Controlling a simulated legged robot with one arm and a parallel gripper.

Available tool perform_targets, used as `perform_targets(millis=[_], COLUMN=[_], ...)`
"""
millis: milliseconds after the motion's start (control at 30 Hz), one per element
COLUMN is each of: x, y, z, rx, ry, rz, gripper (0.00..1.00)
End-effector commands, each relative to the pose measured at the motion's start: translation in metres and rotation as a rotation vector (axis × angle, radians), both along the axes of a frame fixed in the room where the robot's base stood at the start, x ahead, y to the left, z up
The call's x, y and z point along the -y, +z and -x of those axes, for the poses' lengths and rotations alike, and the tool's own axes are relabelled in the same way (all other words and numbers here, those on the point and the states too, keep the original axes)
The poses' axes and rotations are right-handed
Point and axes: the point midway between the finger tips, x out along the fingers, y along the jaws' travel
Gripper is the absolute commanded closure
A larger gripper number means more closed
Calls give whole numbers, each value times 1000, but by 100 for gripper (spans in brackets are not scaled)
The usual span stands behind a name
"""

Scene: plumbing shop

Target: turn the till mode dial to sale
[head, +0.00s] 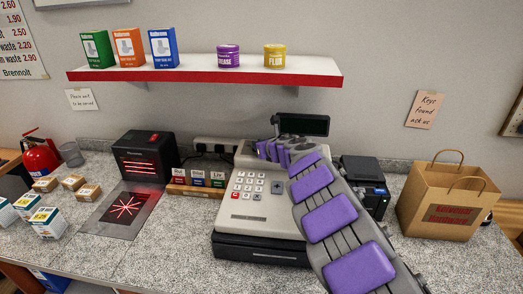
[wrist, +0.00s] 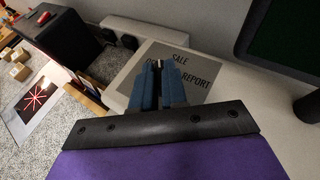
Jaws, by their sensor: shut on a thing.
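The till (head: 260,212) stands in the middle of the counter, with its keypad facing me. In the wrist view, its grey mode plate (wrist: 203,91) reads SALE at the top and REPORT at the right; a left word is mostly covered. My gripper (wrist: 158,76) has its two blue fingers shut on the mode dial over this plate. Only a small pale tip of the dial (wrist: 158,63) shows between the fingertips, below SALE. The rest of the dial is hidden, so its exact setting is hard to tell. In the head view, my purple arm covers the till's right side.
A black scanner box (head: 146,157) and a row of small labelled boxes (head: 197,190) stand left of the till. A dark display (head: 302,124) rises behind it. A black printer (head: 366,183) and a paper bag (head: 447,205) stand right. A shelf (head: 205,70) hangs above.

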Motion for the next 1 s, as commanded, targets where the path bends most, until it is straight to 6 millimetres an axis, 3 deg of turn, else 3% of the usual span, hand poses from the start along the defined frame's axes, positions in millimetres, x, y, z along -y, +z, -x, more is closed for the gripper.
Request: perform_targets(millis=[500,1000], x=[-7,-8], y=[5,2], z=[3,2], rx=[-7,-5], ry=[-425,-623], rz=[-2,-5], gripper=[100,100])
